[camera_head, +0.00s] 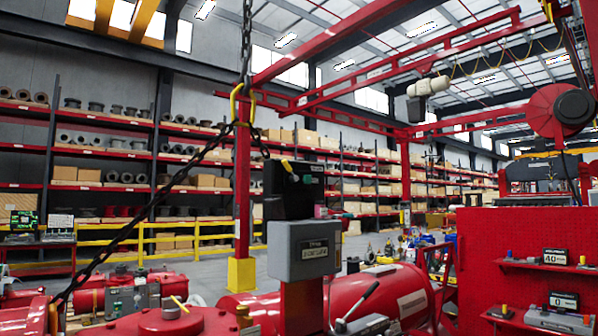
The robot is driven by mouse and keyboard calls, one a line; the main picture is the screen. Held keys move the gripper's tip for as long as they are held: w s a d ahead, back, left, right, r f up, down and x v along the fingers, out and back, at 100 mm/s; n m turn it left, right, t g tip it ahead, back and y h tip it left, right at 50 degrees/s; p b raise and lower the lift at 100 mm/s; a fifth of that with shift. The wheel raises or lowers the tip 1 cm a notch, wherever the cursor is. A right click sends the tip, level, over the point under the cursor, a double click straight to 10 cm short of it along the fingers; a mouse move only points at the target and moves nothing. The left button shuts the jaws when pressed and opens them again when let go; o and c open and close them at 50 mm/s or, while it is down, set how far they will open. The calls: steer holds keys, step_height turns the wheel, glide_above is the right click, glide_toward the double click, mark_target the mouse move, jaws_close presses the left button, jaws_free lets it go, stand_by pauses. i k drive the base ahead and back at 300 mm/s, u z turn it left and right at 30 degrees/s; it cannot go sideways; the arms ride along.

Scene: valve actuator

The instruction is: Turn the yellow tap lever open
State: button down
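A small yellow lever (179,303) shows at the bottom left, on top of a red rounded vessel (150,324). A second small yellow part (288,166) shows on top of a black box (288,190) near the middle. I cannot tell which one is the tap lever, or whether either is open. Below the black box stands a grey box with a label (305,250) on a red post (301,308). My gripper is not in view.
A dark chain (150,212) slants from a yellow hook (241,104) to the lower left. A red panel with small shelves (490,255) stands at right. A red tank (385,296) lies behind the grey box. Yellow railings (190,230) and stocked racks stand behind.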

mark_target(293, 178)
steer(key=z, duration=0.15)
steer(key=i, duration=1.1)
steer(key=u, duration=0.7)
